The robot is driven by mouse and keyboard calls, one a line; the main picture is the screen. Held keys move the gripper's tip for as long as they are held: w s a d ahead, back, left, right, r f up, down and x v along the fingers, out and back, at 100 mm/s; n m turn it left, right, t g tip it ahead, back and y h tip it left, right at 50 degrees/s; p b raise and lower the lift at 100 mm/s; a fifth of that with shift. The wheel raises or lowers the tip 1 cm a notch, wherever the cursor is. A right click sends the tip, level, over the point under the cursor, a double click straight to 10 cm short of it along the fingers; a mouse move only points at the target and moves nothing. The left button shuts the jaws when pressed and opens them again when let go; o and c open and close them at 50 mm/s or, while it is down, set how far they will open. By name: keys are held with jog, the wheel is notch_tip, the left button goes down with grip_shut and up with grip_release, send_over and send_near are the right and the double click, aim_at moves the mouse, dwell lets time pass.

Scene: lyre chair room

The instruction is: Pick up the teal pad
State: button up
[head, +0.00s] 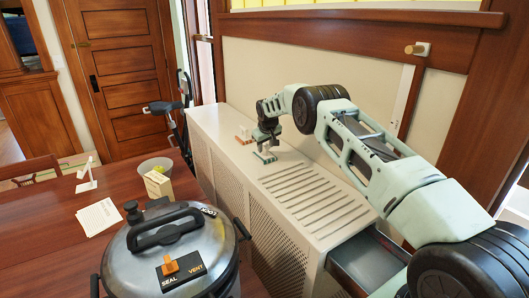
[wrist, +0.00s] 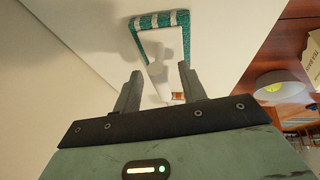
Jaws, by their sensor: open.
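The teal pad (wrist: 186,42) lies on the pale top of the long cabinet. In the wrist view it shows as a teal border with whitish bands at its far end, around a white middle. It also shows small in the head view (head: 264,157), just below my gripper (head: 266,141). In the wrist view my gripper (wrist: 160,72) is open, with nothing between its fingers. The pad is beyond the fingertips, and a gap seems to separate them. A shadow falls across its white middle.
The cabinet (head: 318,205) has a slotted top. A pressure cooker (head: 170,245), a grey bowl (head: 155,166) and papers (head: 99,217) are on the wooden table to the left. A wall rises behind the cabinet.

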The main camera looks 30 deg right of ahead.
jog(key=shift+w+f, duration=0.1)
jog(key=shift+f, duration=0.15)
grip_shut()
jog(key=shift+r, duration=0.1)
